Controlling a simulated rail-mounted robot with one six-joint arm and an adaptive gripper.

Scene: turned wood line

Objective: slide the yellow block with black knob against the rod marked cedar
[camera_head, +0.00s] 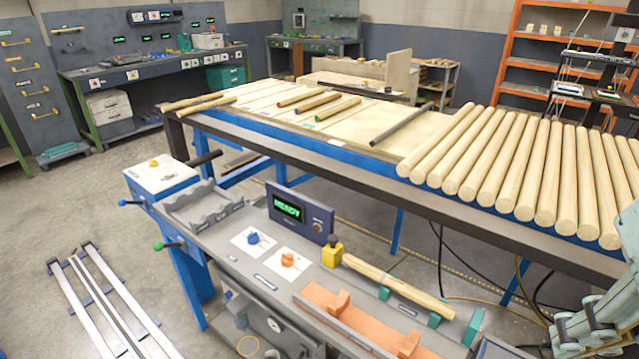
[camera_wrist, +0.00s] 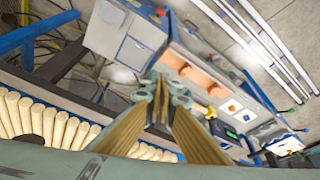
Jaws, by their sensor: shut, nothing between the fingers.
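The yellow block with its black knob (camera_head: 332,253) stands on the grey bench, just right of the display reading READY. A pale wooden rod (camera_head: 398,285) lies beside it on green supports, its left end close to the block. I cannot tell whether block and rod touch, and no cedar mark is readable on the rod. In the wrist view a small yellow patch (camera_wrist: 210,112), probably the block, shows past the fingers. My gripper (camera_wrist: 164,92) is shut and empty, apart from the block. Part of my arm shows at the lower right of the head view.
An orange cradle (camera_head: 372,330) lies in front of the rod. The READY display (camera_head: 288,212) stands behind the bench's middle. Behind, a long table (camera_head: 300,140) holds several pale rods at right and a few darker ones. Metal rails (camera_head: 100,300) lie on the floor at left.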

